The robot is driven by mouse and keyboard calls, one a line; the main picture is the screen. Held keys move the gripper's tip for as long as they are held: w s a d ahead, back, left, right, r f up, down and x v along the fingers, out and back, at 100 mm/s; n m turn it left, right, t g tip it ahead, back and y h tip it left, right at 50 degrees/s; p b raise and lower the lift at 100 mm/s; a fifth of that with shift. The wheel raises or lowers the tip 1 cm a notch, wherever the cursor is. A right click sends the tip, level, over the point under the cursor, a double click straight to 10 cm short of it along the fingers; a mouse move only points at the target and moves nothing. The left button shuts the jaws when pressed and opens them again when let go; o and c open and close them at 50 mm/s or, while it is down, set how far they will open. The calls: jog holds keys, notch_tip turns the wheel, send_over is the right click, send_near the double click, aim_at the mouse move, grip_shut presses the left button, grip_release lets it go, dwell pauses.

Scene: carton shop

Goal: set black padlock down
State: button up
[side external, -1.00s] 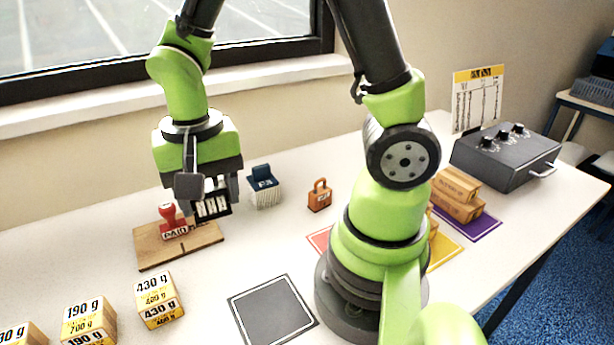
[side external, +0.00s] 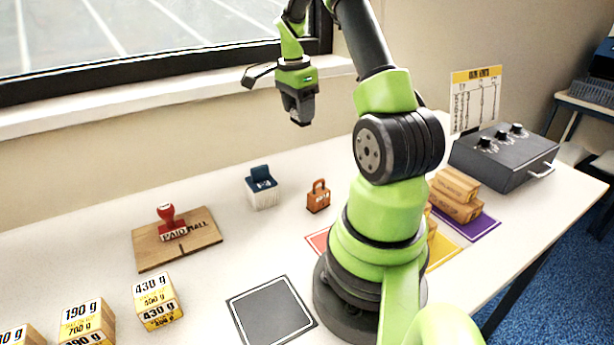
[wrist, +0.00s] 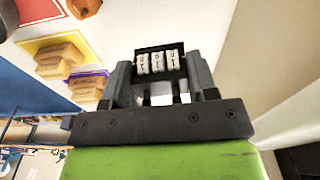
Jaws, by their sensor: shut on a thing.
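The black padlock (wrist: 160,62), with a row of pale lettered dials, is between the fingers of my gripper in the wrist view. My gripper (side external: 301,117) is shut on it and held high above the back of the table in the side view. There the padlock is hard to tell apart from the dark fingers.
A wooden board (side external: 178,248) holds a red stamp (side external: 168,222). A dark square mat (side external: 272,312) is empty. Wooden blocks (side external: 455,198) stand at the right, near a grey knobbed box (side external: 505,157).

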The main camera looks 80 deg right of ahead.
jog(key=s+d, duration=0.1)
send_over(307, 176)
jog(key=shift+m, duration=0.3)
jog(key=f, duration=1)
jog(key=shift+w+a, duration=0.15)
jog(key=shift+a, duration=0.05)
jog(key=shift+f, duration=2.5)
jog(key=shift+f, duration=0.1)
jog(key=o, duration=1.1)
